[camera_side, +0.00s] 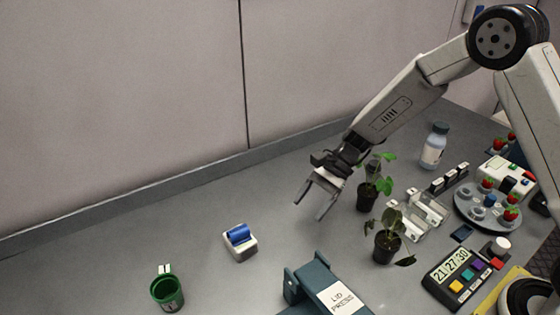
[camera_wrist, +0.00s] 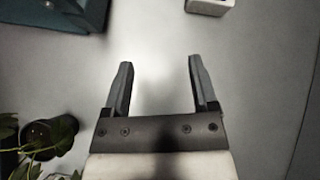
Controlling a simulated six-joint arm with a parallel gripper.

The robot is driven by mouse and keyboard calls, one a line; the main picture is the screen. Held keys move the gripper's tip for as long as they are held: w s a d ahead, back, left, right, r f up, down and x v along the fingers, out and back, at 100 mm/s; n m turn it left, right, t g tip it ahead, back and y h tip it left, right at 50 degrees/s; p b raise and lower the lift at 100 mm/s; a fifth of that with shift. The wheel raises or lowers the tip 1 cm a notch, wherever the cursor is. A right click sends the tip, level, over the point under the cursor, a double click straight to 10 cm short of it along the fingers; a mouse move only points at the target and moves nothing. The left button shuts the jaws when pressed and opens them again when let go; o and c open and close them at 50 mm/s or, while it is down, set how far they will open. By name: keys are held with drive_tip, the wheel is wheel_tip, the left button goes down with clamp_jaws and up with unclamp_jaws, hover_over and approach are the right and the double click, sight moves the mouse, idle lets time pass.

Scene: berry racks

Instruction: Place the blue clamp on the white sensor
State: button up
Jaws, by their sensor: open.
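The white sensor (camera_side: 242,252) is a small white block standing on the bench left of centre in the side view. A blue rounded piece, which looks like the blue clamp (camera_side: 239,234), sits on top of it. My gripper (camera_side: 310,210) is open and empty above the bench, to the right of the sensor and apart from it. In the wrist view my gripper (camera_wrist: 160,62) has bare bench between its fingers. A white block edge, likely the sensor (camera_wrist: 209,5), is cut off at the top there, and the clamp does not show.
A teal lid press (camera_side: 309,280) stands in front, also in the wrist view (camera_wrist: 62,12). Potted plants (camera_side: 367,197) (camera_side: 385,247) stand right of my gripper. A green cup (camera_side: 167,291) is at left. Racks, a berry disc (camera_side: 475,210) and a timer (camera_side: 452,279) crowd the right. The back left bench is clear.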

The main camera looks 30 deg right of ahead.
drive_tip(key=s+d+r+n+t+h, duration=0.1)
drive_tip(key=s+d+n+h, duration=0.2)
drive_tip(key=s+d+n, duration=0.1)
drive_tip(key=s+d+r+n+t+h, duration=0.1)
drive_tip(key=s+d+n+h, duration=0.2)
drive_tip(key=s+d+n, duration=0.1)
drive_tip(key=s+d+r+n+t+h, duration=0.1)
drive_tip(key=s+d+n+h, duration=0.2)
drive_tip(key=s+d+n, duration=0.1)
drive_tip(key=shift+s+r+n, duration=0.1)
drive_tip(key=shift+s+n, duration=0.2)
drive_tip(key=shift+s, duration=0.45)
drive_tip(key=shift+s+d+r+n+t+h, duration=0.25)
drive_tip(key=shift+s+d+n+t, duration=0.2)
drive_tip(key=shift+n, duration=0.35)
drive_tip(key=shift+a+f, duration=0.1)
